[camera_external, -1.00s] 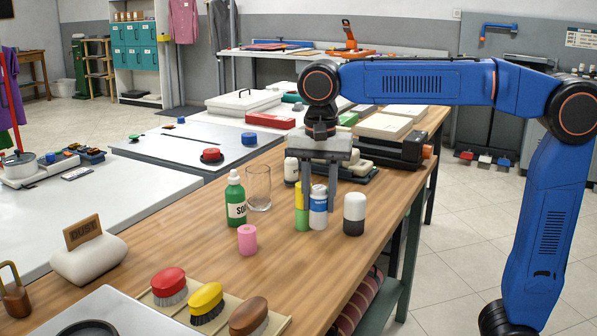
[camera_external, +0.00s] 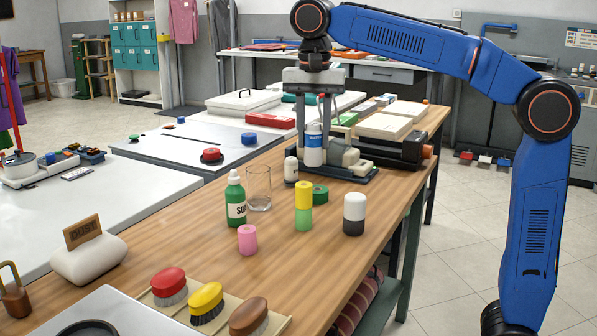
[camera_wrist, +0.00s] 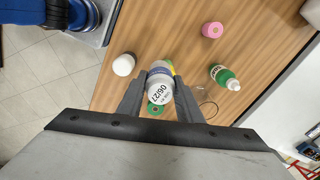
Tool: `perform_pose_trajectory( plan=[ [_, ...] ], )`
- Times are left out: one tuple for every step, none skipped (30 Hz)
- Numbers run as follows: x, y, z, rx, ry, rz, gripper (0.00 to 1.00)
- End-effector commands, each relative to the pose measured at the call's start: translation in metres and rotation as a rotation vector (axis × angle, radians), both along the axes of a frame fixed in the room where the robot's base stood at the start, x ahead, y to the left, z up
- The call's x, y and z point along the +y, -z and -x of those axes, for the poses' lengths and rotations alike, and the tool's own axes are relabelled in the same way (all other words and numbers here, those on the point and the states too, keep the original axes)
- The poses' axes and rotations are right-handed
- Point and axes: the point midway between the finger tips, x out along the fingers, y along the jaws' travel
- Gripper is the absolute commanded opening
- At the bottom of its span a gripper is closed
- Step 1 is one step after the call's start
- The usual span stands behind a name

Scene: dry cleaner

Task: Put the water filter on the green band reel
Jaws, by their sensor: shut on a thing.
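The water filter (camera_external: 314,148) is a white bottle with a blue label. My gripper (camera_external: 319,128) is shut on it and holds it upright, raised above the wooden table. In the wrist view the filter (camera_wrist: 163,88) sits between the two fingers, its dated white end facing the camera. The green band reel (camera_external: 320,194) is a low green ring on the table, just behind a yellow and green cylinder (camera_external: 303,207) and below the held filter. In the wrist view the reel (camera_wrist: 155,109) shows partly past the filter and a finger.
A black and white bottle (camera_external: 354,214) stands right of the reel. A green soap bottle (camera_external: 236,203), a clear glass (camera_external: 258,188) and a small white bottle (camera_external: 291,171) stand left. A pink cylinder (camera_external: 247,239) is nearer. A black machine (camera_external: 390,148) stands behind to the right.

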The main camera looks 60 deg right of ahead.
Motion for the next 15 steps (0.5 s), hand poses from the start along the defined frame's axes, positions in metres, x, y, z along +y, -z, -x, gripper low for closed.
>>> perform_pose_trajectory(
  plan=[
    [-0.014,0.000,-0.009,0.000,-0.002,0.000,0.08],
    [-0.021,0.000,-0.014,0.000,-0.008,0.000,0.08],
    [-0.032,0.000,-0.020,0.001,-0.016,0.000,0.08],
    [-0.040,0.000,-0.025,0.000,-0.023,0.000,0.08],
    [-0.049,0.000,-0.029,-0.001,-0.028,0.000,0.08],
    [-0.061,0.000,-0.035,0.000,-0.037,0.000,0.08],
    [-0.069,0.000,-0.040,0.000,-0.044,0.000,0.08],
    [-0.079,0.000,-0.044,-0.001,-0.051,0.000,0.08],
    [-0.090,0.000,-0.049,-0.001,-0.060,0.000,0.08],
    [-0.099,0.000,-0.053,0.000,-0.065,0.000,0.08],
    [-0.107,0.000,-0.056,-0.001,-0.072,0.000,0.08],
    [-0.117,0.000,-0.059,-0.001,-0.079,0.000,0.08],
    [-0.123,0.000,-0.061,-0.001,-0.085,0.000,0.08],
    [-0.130,0.001,-0.064,-0.001,-0.089,0.000,0.08],
    [-0.138,0.001,-0.066,-0.001,-0.096,0.000,0.08]
  ],
)
